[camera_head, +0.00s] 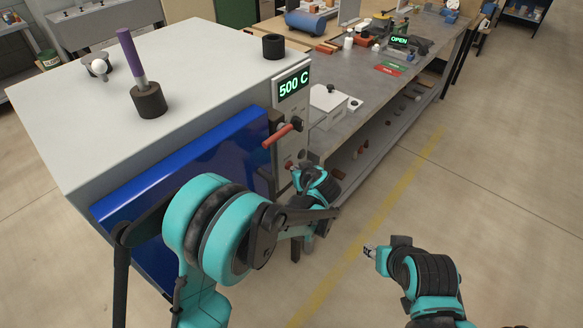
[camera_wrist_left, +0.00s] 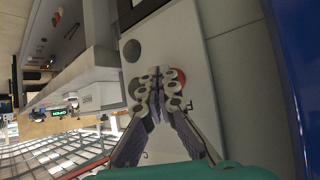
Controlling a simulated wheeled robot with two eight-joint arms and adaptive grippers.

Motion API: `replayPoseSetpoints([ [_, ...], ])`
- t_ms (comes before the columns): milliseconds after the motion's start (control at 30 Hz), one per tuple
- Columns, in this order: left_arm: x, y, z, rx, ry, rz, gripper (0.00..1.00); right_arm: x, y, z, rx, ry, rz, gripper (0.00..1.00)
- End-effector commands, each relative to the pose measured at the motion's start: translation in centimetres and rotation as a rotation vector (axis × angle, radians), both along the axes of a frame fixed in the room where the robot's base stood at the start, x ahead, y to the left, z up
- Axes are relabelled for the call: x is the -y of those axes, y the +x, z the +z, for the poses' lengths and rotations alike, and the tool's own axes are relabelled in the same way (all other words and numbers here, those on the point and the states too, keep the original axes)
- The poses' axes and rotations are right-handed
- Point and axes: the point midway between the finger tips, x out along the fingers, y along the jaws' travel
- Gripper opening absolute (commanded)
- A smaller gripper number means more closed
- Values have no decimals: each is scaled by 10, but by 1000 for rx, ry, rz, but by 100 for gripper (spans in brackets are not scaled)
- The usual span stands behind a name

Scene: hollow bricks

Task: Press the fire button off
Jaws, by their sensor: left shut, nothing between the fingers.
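The furnace control panel (camera_head: 290,130) stands beside the blue door and shows a lit "500 C" display (camera_head: 293,85). A red button (camera_head: 289,165) is low on the panel, partly hidden by my left gripper (camera_head: 299,172). In the left wrist view my left gripper (camera_wrist_left: 158,92) is shut and empty, with its fingertips in front of the red button (camera_wrist_left: 180,77). Part of the button shows beside the fingers. I cannot tell if they touch it. My right gripper (camera_head: 371,251) is small and apart from the panel, over the floor at the right.
A red lever handle (camera_head: 281,134) sticks out from the panel above the left gripper. The blue furnace door (camera_head: 185,170) is to the left. A long workbench (camera_head: 375,85) with tools and an "OPEN" sign (camera_head: 399,40) runs behind. Open floor lies to the right.

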Motion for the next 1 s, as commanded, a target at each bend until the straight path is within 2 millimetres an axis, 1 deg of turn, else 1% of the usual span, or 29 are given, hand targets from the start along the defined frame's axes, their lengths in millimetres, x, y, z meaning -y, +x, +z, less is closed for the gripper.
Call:
replayPoseSetpoints([
  [467,-2,1,0,0,1,1,0,0,0,0,0,0,0,40],
  [833,12,-9,0,0,0,0,0,0,0,-3,0,0,0,40],
  [1000,13,-10,0,0,1,1,0,0,0,-3,0,0,0,40],
])
